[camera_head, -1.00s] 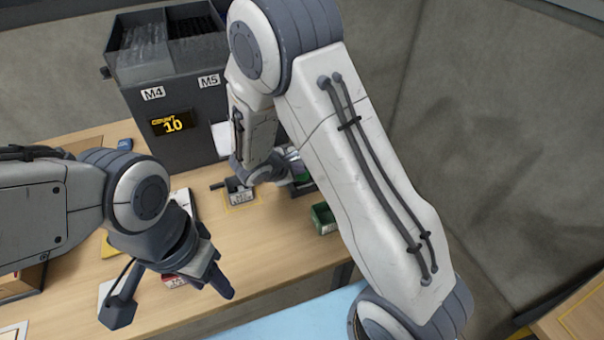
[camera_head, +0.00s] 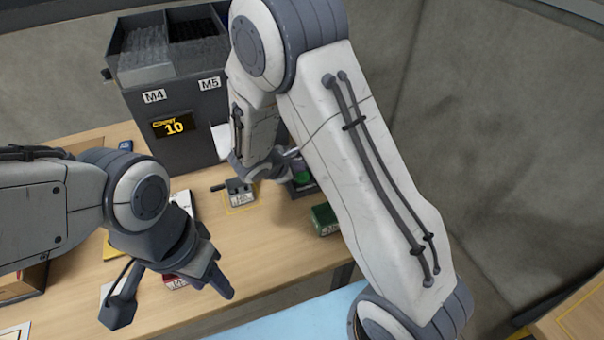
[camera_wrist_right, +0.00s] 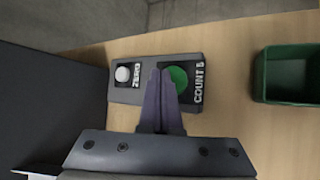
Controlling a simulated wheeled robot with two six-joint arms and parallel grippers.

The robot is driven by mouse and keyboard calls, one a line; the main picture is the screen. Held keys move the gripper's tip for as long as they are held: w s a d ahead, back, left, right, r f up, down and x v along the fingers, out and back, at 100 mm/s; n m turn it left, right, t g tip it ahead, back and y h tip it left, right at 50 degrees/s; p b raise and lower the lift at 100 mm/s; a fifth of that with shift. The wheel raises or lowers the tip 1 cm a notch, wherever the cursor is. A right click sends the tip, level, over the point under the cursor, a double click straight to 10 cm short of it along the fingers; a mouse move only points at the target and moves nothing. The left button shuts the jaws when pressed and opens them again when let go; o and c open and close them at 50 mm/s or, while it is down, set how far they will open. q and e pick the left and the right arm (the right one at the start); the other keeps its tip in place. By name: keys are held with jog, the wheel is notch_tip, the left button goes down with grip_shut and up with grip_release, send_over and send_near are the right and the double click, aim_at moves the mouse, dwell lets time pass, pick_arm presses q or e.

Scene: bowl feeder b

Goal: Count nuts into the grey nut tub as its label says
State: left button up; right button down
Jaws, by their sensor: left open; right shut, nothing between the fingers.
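The feeder (camera_head: 180,105) has M4 and M5 bins and a display (camera_head: 174,126) reading COUNT 10. The small grey tub (camera_head: 241,198) stands below it inside a yellow outline; its label is too small to read. A button box (camera_wrist_right: 122,92) has a white ZERO button (camera_wrist_right: 123,74) and a green COUNT 5 button (camera_wrist_right: 178,78). My right gripper (camera_wrist_right: 160,74) is shut and empty, its tips at the left edge of the green button; contact cannot be told. My left gripper (camera_head: 172,302) is open and empty over the front of the table.
A green bin (camera_head: 324,220) stands right of the button box; it also shows in the right wrist view (camera_wrist_right: 286,98). A red-labelled container (camera_head: 175,282) is partly behind my left gripper. Bare table (camera_head: 270,245) lies between them. My right arm hides the right side.

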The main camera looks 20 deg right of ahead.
notch_tip(320, 180, up, 5)
jog(key=p, duration=0.3)
dwell(0.4)
dwell(0.6)
